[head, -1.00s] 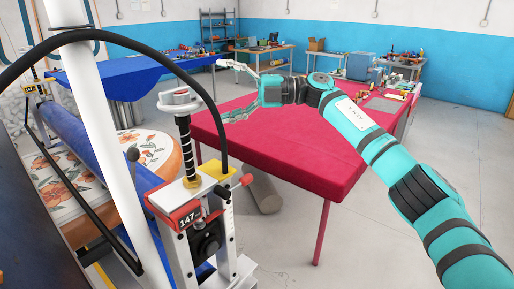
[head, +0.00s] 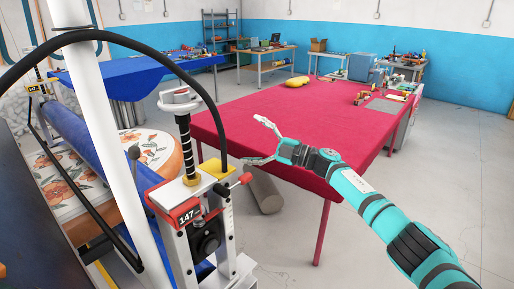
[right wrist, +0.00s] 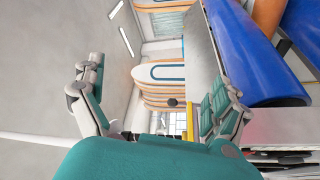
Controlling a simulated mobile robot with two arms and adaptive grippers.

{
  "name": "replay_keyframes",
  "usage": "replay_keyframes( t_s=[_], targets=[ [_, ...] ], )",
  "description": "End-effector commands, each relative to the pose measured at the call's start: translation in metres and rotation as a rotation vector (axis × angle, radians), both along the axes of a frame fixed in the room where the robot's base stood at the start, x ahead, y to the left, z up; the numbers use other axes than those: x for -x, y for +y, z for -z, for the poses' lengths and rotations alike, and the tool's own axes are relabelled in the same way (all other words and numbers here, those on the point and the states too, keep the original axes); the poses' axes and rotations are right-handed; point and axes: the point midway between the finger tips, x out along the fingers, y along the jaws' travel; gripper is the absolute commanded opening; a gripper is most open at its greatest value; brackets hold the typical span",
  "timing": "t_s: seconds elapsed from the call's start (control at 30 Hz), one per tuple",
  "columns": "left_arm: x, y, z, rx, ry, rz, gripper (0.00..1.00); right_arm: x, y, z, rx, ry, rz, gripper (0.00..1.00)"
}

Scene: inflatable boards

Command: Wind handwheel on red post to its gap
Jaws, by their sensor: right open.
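The handwheel (head: 180,101), pale grey with a knob on top, sits on a black threaded screw (head: 186,143) above the near post. This post (head: 177,216) has a red head marked 147, a yellow plate and a red-tipped lever. The gap on it cannot be made out. My right gripper (head: 255,141) is open and empty, to the right of the handwheel and lower in the head view, apart from it and over the near edge of the red table. Its spread fingers (right wrist: 157,92) show in the right wrist view with nothing between them. My left gripper is out of view.
A white pole (head: 112,130) and a black hose (head: 212,110) arching over stand close to the handwheel. A blue roller (head: 88,160) runs to a far post (head: 33,88). The red-covered table (head: 300,130) fills the right; floor (head: 390,185) is free beyond.

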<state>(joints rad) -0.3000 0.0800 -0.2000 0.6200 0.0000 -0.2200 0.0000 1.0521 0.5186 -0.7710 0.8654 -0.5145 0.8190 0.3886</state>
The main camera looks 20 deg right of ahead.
Motion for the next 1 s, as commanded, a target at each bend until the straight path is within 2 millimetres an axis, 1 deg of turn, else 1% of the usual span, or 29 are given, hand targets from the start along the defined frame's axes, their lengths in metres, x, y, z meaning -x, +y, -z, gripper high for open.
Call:
replay_keyframes(
  t_s=[0.03, 0.1, 0.2, 0.33, 0.57, 0.67, 0.73, 0.77, 0.87, 0.9, 0.97, 1.0],
  targets=[
    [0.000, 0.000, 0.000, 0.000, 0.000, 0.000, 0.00, -0.001, -0.003, 0.007, -0.008, 0.012, 0.013, 1.00],
    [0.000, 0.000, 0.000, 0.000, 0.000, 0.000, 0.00, -0.002, -0.006, 0.014, -0.015, 0.023, 0.027, 1.00],
    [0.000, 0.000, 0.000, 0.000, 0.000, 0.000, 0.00, -0.003, -0.008, 0.021, -0.022, 0.033, 0.040, 1.00],
    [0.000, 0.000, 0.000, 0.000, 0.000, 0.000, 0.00, -0.004, -0.010, 0.024, -0.026, 0.038, 0.048, 1.00],
    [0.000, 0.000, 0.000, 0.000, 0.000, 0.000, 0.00, -0.004, -0.010, 0.024, -0.026, 0.038, 0.048, 1.00],
    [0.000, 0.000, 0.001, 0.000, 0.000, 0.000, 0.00, -0.004, -0.010, 0.033, -0.032, 0.050, 0.056, 1.00],
    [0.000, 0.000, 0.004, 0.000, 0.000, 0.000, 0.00, -0.005, -0.011, 0.053, -0.050, 0.078, 0.079, 1.00],
    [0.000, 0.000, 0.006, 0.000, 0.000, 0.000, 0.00, -0.006, -0.012, 0.067, -0.061, 0.098, 0.094, 1.00],
    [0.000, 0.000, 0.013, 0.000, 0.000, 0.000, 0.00, -0.005, -0.018, 0.128, -0.112, 0.186, 0.172, 1.00],
    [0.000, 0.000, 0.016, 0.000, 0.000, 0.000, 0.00, -0.003, -0.021, 0.158, -0.134, 0.231, 0.211, 1.00],
    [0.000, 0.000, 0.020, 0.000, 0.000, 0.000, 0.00, 0.003, -0.026, 0.204, -0.164, 0.301, 0.274, 1.00],
    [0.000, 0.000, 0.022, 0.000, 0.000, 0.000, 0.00, 0.009, -0.030, 0.233, -0.182, 0.348, 0.314, 1.00]
  ],
)
